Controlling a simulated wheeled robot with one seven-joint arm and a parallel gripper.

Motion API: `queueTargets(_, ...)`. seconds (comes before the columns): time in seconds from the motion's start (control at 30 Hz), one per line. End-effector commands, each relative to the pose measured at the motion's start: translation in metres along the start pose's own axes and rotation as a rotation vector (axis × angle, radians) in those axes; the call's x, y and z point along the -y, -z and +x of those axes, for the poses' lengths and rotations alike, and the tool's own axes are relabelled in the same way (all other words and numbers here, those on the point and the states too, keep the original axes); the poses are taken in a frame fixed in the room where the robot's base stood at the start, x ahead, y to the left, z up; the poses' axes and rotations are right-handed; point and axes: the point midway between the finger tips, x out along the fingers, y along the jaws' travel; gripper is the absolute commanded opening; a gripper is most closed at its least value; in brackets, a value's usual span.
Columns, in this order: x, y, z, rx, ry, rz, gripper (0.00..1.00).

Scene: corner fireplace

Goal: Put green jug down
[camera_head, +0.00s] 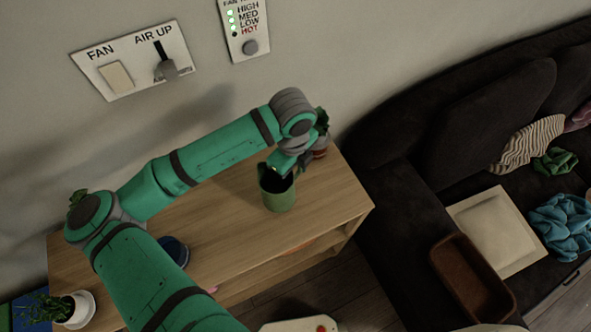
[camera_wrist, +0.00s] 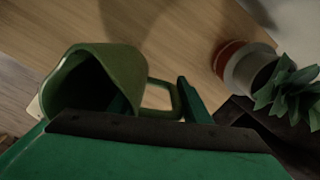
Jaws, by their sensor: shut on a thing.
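The green jug (camera_head: 278,196) is at the right part of the wooden table (camera_head: 335,195), near its front edge. It looks upright in the head view; I cannot tell whether its base touches the wood. My gripper (camera_head: 281,168) reaches down to the jug's rim from above. In the wrist view the jug (camera_wrist: 125,62) shows its open mouth at the left and its handle toward the right. My gripper (camera_wrist: 154,106) is shut on the jug's wall on the handle side, with one finger by the mouth and the other by the handle. The jug's far side and base are hidden.
A plant in a red and white pot (camera_wrist: 238,62) stands beside the jug, partly hidden behind my arm in the head view. A dark blue dish (camera_head: 174,250) and a white-potted plant (camera_head: 75,309) are further left. A dark sofa (camera_head: 385,170) borders the table's right end.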

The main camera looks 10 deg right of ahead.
Motion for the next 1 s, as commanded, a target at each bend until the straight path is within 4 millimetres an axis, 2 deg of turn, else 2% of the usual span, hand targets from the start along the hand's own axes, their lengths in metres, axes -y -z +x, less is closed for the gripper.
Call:
queueTargets(0.17,0.002,-0.001,0.007,-0.001,0.0,-0.002,0.03)
queueTargets(0.47,0.001,-0.005,0.041,-0.001,-0.001,-0.009,0.03)
queueTargets(0.9,0.0,-0.006,0.046,0.0,0.0,-0.012,0.03)
queueTargets(0.93,0.0,-0.006,0.046,0.0,0.0,-0.012,0.48)
queueTargets(1.0,0.0,-0.006,0.046,0.0,0.0,-0.011,0.62)
